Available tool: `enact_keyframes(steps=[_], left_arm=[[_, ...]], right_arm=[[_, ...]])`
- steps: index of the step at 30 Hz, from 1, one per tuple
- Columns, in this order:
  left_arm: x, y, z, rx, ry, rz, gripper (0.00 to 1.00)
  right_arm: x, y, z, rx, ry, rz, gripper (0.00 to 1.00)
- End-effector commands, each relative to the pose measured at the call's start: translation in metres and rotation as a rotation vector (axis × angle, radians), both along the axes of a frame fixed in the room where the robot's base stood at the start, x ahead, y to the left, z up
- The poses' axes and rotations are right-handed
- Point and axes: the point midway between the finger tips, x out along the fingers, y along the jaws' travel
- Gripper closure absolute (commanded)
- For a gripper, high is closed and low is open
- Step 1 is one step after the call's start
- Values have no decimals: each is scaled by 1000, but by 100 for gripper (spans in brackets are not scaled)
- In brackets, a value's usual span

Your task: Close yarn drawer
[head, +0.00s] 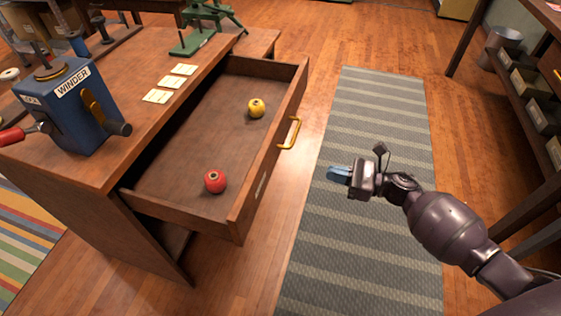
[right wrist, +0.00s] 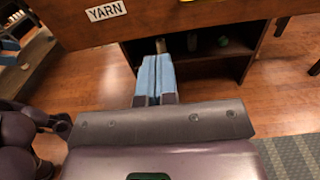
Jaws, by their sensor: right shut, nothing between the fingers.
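The yarn drawer (head: 250,205) stands pulled open from the wooden cabinet in the head view. A red yarn ball (head: 215,181) and a yellow yarn ball (head: 256,108) lie inside it, apart from each other. A brass handle (head: 290,133) is on its front. In the right wrist view the drawer front (right wrist: 160,20) crosses the top, with a YARN label (right wrist: 106,11). My right gripper (head: 331,173) is shut and empty, to the right of the drawer front and apart from it. Its blue fingers also show in the right wrist view (right wrist: 155,62). My left gripper is not in view.
A blue winder (head: 70,105) with a red-handled crank, paper cards (head: 171,83) and a green stand (head: 195,38) are on the cabinet top. A striped grey rug (head: 375,110) lies on clear floor. Shelves with bins (head: 525,80) stand at right.

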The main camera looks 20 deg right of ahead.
Motion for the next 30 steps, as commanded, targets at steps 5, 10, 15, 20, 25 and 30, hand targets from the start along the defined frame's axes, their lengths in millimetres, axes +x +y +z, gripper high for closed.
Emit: enact_keyframes(steps=[5, 10, 15, 20, 25, 30], left_arm=[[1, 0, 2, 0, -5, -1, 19], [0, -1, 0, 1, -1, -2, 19], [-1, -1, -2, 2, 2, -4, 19], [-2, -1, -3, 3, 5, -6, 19], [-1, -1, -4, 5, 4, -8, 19], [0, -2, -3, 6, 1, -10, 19]], right_arm=[[9, 12, 2, -4, -10, 6, 100], [24, 36, 2, -2, -8, 4, 100], [41, 61, 1, -2, -7, 4, 100], [56, 83, 1, -1, -5, 3, 100], [69, 103, 1, -1, -5, 3, 100], [76, 113, 1, -2, -5, 2, 100]])
